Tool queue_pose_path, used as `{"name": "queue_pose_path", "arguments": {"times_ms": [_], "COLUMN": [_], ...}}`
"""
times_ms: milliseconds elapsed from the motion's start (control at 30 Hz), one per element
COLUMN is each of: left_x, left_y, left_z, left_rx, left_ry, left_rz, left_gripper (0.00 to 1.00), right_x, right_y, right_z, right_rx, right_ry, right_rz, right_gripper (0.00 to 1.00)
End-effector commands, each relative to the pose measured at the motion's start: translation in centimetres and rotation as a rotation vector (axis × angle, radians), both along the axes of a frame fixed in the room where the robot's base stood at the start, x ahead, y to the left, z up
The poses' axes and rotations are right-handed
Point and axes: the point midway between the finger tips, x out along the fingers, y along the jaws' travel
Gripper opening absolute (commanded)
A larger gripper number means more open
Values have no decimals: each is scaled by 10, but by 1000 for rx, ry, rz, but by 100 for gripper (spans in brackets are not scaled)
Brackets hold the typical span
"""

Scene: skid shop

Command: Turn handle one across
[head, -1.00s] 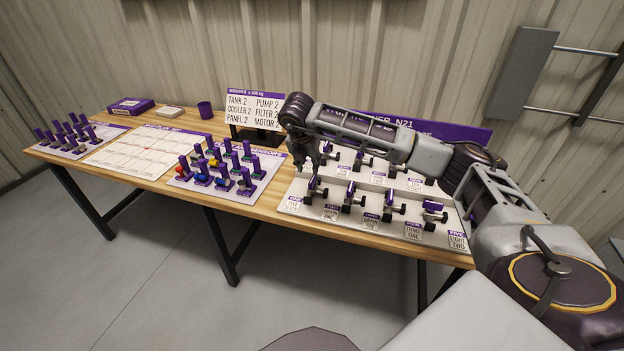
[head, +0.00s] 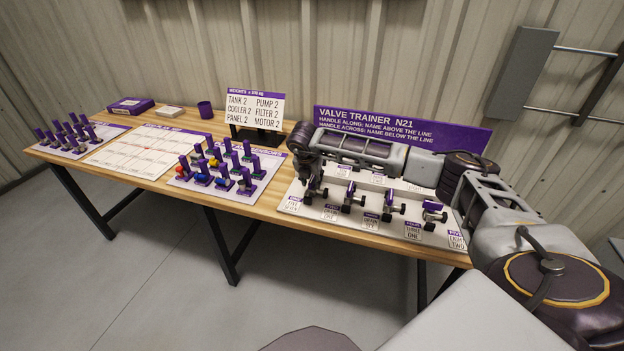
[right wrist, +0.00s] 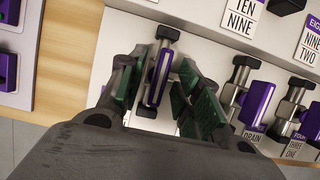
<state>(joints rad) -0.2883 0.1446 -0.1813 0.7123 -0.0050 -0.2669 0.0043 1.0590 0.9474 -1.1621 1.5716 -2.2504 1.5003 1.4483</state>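The valve trainer board (head: 345,232) carries two rows of small valves with purple handles. My right gripper (head: 309,178) is at the leftmost valve of the front row. In the right wrist view its green-padded fingers (right wrist: 160,88) are open, one on each side of this valve's purple handle (right wrist: 160,72). Gaps show beside the handle, wider on the right; contact cannot be told. The handle lies lengthwise along its short pipe. The gripper hides this valve's name plate in the wrist view, and the plate is too small to read surely in the head view. My left gripper is not in view.
Neighbouring front-row handles (right wrist: 259,101) stand close to the right. The purple sign (head: 400,130) reads handle along, name above the line; handle across, name below. A board of coloured sensors (head: 240,204) lies left of the trainer. My right forearm spans the back row.

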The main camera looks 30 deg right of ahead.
Motion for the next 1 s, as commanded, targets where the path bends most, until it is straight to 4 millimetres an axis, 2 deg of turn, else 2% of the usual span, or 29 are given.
{"name": "queue_pose_path", "arguments": {"times_ms": [200,467,1000], "left_x": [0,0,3], "left_y": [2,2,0], "left_z": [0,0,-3], "left_rx": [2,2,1], "left_ry": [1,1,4], "left_rz": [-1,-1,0], "left_gripper": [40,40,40], "right_x": [0,0,-1], "right_y": [0,0,0], "right_z": [0,0,-1], "right_rx": [0,0,0], "right_ry": [0,0,0], "right_rz": [0,0,57], "right_gripper": [33,0,0]}}
